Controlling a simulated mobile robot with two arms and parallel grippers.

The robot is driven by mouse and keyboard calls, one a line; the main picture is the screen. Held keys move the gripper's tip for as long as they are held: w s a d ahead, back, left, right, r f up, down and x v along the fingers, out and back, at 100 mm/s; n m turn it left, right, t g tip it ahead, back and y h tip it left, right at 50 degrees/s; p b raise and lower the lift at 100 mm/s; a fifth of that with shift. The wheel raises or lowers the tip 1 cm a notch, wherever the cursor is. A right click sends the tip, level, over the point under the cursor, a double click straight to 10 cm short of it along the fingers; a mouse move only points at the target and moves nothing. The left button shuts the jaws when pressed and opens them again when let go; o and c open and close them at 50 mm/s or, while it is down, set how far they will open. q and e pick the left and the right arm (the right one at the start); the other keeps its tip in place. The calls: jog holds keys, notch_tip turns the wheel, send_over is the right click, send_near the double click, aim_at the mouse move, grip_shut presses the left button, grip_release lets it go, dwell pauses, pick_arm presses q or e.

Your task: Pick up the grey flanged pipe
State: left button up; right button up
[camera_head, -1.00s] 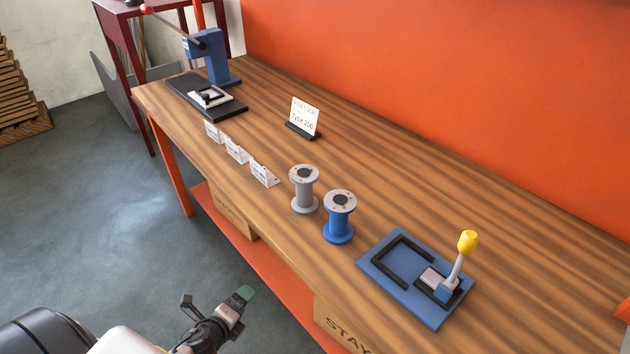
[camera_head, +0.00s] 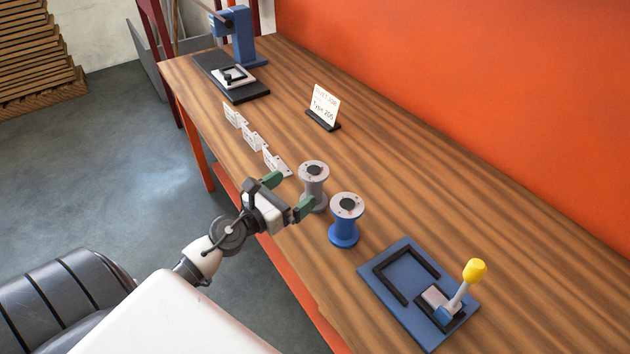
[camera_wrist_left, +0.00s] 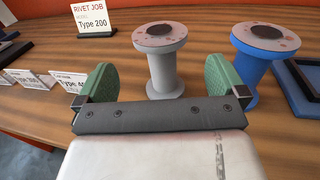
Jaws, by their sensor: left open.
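The grey flanged pipe (camera_head: 314,182) stands upright on the wooden table, left of the blue flanged pipe (camera_head: 345,222). My left gripper (camera_head: 289,194) is open at the table's front edge, its green fingertips apart, with the grey pipe just beyond them. In the left wrist view, the grey pipe (camera_wrist_left: 162,65) stands ahead between the two fingers (camera_wrist_left: 161,80), and nothing is held. The blue pipe (camera_wrist_left: 258,60) stands behind the right finger there, partly hidden by it. My right gripper does not show.
A blue fixture plate (camera_head: 455,262) with a yellow-knobbed lever lies to the right. Small white label cards (camera_head: 254,138) stand along the front edge at left. A "Type 200" sign (camera_head: 323,106) stands behind. A blue press (camera_head: 240,38) stands at the far end. The table behind the pipes is clear.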

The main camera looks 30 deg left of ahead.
aim_at(324, 165)
pick_arm(q)
jog(key=shift+w+d, duration=0.2)
jog(key=shift+w, duration=0.7)
jog(key=shift+w+d+p, duration=0.1)
jog(key=shift+w+p, duration=0.2)
jog(key=w, duration=0.1)
jog(key=w+p, duration=0.1)
jog(key=w+r, duration=0.1)
jog(key=w, duration=0.1)
jog(key=shift+d+p, duration=0.3)
jog(key=shift+d, duration=0.1)
jog(key=shift+w+f, duration=0.15)
jog(key=shift+w, duration=0.3)
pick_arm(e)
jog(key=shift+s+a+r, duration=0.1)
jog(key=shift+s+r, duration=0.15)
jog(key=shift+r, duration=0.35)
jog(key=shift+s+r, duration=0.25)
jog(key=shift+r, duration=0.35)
pick_arm(q)
jog(key=shift+s, duration=0.1)
jog(key=c, duration=1.3)
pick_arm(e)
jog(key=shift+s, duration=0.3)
